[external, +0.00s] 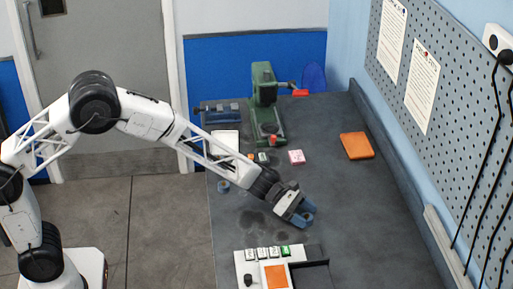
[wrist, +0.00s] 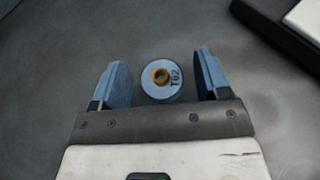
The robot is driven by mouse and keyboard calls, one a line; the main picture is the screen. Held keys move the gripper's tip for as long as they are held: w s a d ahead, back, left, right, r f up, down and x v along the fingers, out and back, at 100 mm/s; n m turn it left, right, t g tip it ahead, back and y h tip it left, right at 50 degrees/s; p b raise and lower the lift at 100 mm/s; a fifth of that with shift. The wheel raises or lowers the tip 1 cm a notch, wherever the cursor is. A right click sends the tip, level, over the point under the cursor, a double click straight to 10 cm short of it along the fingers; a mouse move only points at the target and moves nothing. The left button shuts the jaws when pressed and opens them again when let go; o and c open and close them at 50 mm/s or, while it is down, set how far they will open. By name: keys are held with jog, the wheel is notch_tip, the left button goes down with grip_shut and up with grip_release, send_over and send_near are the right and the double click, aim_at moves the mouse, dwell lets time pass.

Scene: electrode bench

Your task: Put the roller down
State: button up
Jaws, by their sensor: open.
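The roller (wrist: 161,80) shows in the wrist view as a round pale-blue end face with a brass-coloured ring around a dark hole and the mark "T62". It lies between the two blue fingers of my gripper (wrist: 160,82), with a gap on each side. The fingers are open and do not touch it. In the external view my gripper (external: 302,215) is low over the dark bench top (external: 350,215), and I cannot make out the roller apart from the blue fingers there. How the roller's lower end meets the bench is hidden.
A white-framed unit (external: 244,266) with an orange panel and small labelled blocks stands at the front. A green press (external: 263,90) stands at the back. An orange pad (external: 356,146) lies at right and a small blue ring (external: 223,186) at left. The bench's right middle is clear.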

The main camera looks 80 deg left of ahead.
jog(key=v, duration=1.1)
jog(key=shift+s+a, duration=0.2)
dwell(0.4)
jog(key=s+d+r+m+g, duration=0.3)
jog(key=s+d+r+m, duration=0.5)
jog(key=s, duration=0.3)
jog(key=s+d+r+m+g, duration=0.4)
jog(key=s+d+r+m, duration=0.35)
jog(key=s, duration=0.25)
jog(key=s+r+m+y, duration=0.1)
jog(key=s+m+y, duration=0.3)
jog(key=s, duration=0.9)
jog(key=s+r+m+g+y, duration=0.1)
jog(key=s+m+y, duration=0.3)
jog(key=s+m, duration=0.5)
jog(key=s, duration=0.5)
jog(key=shift+s+a+r, duration=0.2)
jog(key=shift+r, duration=0.05)
jog(key=shift+o, duration=0.5)
jog(key=shift+w+m, duration=0.1)
jog(key=shift+m, duration=0.15)
